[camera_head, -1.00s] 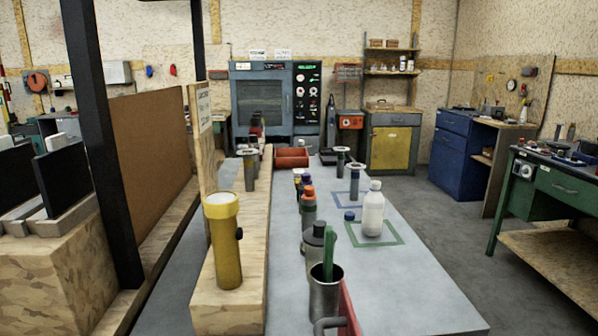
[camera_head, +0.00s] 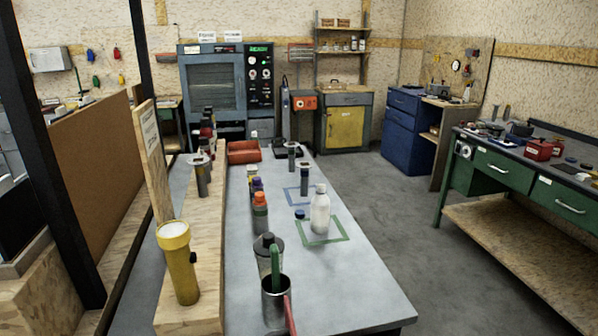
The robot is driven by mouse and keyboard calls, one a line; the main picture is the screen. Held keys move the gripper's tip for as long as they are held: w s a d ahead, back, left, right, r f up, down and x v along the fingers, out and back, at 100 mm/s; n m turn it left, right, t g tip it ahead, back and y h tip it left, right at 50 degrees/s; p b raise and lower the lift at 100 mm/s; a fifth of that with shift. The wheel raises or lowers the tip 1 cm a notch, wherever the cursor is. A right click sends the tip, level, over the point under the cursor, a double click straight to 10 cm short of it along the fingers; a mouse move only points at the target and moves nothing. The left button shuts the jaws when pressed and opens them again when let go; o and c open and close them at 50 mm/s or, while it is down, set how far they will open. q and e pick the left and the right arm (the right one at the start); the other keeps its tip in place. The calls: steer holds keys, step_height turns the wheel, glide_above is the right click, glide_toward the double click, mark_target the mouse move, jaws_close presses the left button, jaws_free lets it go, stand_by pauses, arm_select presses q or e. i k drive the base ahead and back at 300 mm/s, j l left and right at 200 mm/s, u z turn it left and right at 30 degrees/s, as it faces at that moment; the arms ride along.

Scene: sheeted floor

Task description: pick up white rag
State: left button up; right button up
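I see no white rag in the head view. Neither of my grippers shows in the head view. The long grey table (camera_head: 375,290) in front of me holds a white bottle (camera_head: 320,212) inside a green taped square, a metal cup (camera_head: 276,305) with a green-handled and a red-handled thing in it, and a row of small bottles. A yellow flashlight (camera_head: 180,265) stands upright on a wooden ledge (camera_head: 207,215) at the table's left side.
A green workbench (camera_head: 510,172) with several items on top, including a red box (camera_head: 538,150), stands at right. A blue cabinet (camera_head: 408,135) and a yellow-doored cabinet (camera_head: 345,128) stand at the back. Grey floor (camera_head: 395,215) is clear between table and workbench.

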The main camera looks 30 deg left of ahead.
mark_target(252, 170)
steer(key=i+l+z, duration=0.1)
steer(key=l, duration=0.35)
steer(key=i+l+z, duration=0.1)
steer(key=i+l, duration=0.2)
steer(key=l, duration=0.15)
steer(key=i+l+z, duration=0.1)
steer(key=l, duration=0.35)
steer(key=i+l, duration=0.3)
steer(key=i+l+u, duration=0.15)
steer(key=i, duration=0.3)
steer(key=i+l+u, duration=0.1)
steer(key=i, duration=0.3)
steer(key=i+l+u, duration=0.15)
steer(key=i+l, duration=0.2)
steer(key=i+j+u, duration=0.25)
steer(key=i+u, duration=0.15)
steer(key=i, duration=0.25)
steer(key=i+u, duration=0.4)
steer(key=i, duration=0.3)
steer(key=i+l+u, duration=0.2)
steer(key=i+u, duration=0.25)
steer(key=i, duration=0.25)
